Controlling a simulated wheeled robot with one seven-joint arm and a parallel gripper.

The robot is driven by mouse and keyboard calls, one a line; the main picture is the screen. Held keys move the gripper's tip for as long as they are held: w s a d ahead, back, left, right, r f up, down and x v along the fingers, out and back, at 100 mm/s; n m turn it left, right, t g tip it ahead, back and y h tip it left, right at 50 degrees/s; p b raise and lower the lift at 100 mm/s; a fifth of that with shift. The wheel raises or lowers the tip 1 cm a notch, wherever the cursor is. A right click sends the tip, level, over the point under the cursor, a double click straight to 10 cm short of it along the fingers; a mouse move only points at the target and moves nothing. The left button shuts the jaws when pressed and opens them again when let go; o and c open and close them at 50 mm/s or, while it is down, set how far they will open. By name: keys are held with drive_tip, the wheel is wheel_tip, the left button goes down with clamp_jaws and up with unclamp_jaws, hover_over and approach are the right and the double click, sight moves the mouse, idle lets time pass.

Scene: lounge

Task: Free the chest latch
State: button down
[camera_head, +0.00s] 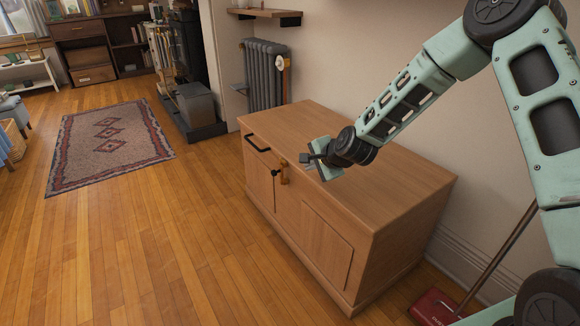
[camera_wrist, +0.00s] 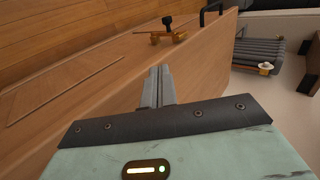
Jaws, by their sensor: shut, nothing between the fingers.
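The chest (camera_head: 340,150) is a light wooden cabinet against the wall. Its brass-coloured latch (camera_head: 284,174) with a dark knob sits on the upper front face, near the top edge. In the wrist view the latch (camera_wrist: 168,37) appears beyond my fingertips, apart from them. My gripper (camera_head: 309,158) hangs near the chest's front top edge, close to the latch. In the wrist view my gripper (camera_wrist: 160,74) is shut and empty, its two grey fingers together. The head view hides most finger detail.
A black handle (camera_head: 257,143) is on the front left of the chest; it also shows in the wrist view (camera_wrist: 207,12). A radiator (camera_head: 264,75) stands behind. A red sweeper (camera_head: 434,308) is on the right. Open wooden floor and a rug (camera_head: 110,145) lie left.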

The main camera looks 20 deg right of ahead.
sight(293, 167)
drive_tip(key=b+x, duration=0.3)
drive_tip(key=x, duration=0.5)
drive_tip(key=shift+f, duration=0.35)
drive_tip(key=w, duration=0.1)
drive_tip(key=w+a+b, duration=0.1)
drive_tip(key=w, duration=0.1)
drive_tip(key=shift+w+f, duration=0.2)
drive_tip(key=shift+w, duration=0.05)
drive_tip(key=shift+w+a+b, duration=0.2)
drive_tip(key=shift+w+b, duration=0.15)
drive_tip(key=shift+w, duration=0.1)
drive_tip(key=shift+w+r, duration=0.1)
drive_tip(key=shift+r, duration=0.1)
